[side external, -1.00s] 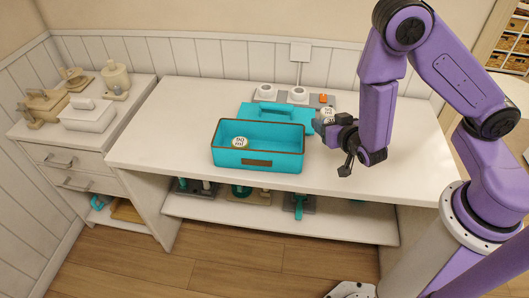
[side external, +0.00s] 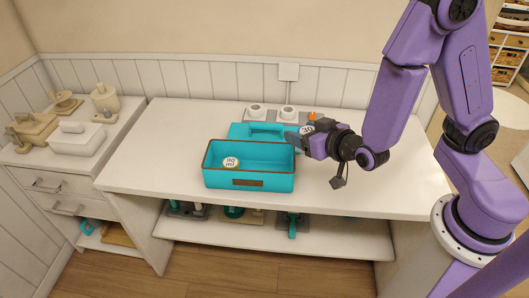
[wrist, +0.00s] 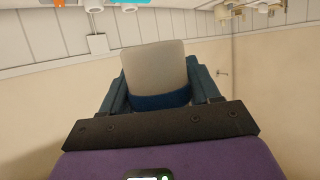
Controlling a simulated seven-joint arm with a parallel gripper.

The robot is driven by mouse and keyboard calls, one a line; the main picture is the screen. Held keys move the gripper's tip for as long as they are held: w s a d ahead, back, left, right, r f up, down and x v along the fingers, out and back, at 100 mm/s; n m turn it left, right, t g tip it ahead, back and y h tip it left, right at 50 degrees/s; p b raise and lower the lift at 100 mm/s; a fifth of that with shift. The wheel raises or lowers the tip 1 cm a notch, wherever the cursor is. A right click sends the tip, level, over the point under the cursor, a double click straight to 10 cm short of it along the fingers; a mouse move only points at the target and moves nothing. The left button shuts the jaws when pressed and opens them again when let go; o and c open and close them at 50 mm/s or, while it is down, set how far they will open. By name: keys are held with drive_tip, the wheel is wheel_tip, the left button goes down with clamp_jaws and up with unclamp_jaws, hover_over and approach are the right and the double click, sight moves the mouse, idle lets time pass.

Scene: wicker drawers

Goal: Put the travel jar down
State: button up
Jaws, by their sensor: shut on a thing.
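My gripper (side external: 300,140) is shut on the travel jar (side external: 308,127), whose pale, printed face shows just above the fingers in the side view. In the wrist view the jar (wrist: 153,68) is a pale body with a dark blue band, between the two blue fingers. The gripper is at the right end of an open turquoise bin (side external: 249,183), near its rim. I cannot tell whether jar or fingers touch anything below. A second round white piece with printing (side external: 230,162) lies inside the bin at the left.
A turquoise lid with a handle (side external: 262,128) lies behind the bin. Behind it is a grey board with two white round pieces (side external: 288,112) and an orange piece (side external: 311,116). The white tabletop (side external: 150,160) is clear left of the bin. A cabinet with pale containers (side external: 78,139) stands at the far left.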

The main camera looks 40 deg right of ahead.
drive_tip(key=w+a+f, duration=0.2)
drive_tip(key=w+f, duration=0.9)
drive_tip(key=shift+a+f, duration=0.4)
drive_tip(key=shift+f, duration=0.6)
drive_tip(key=o, duration=1.1)
drive_tip(key=shift+r, duration=0.1)
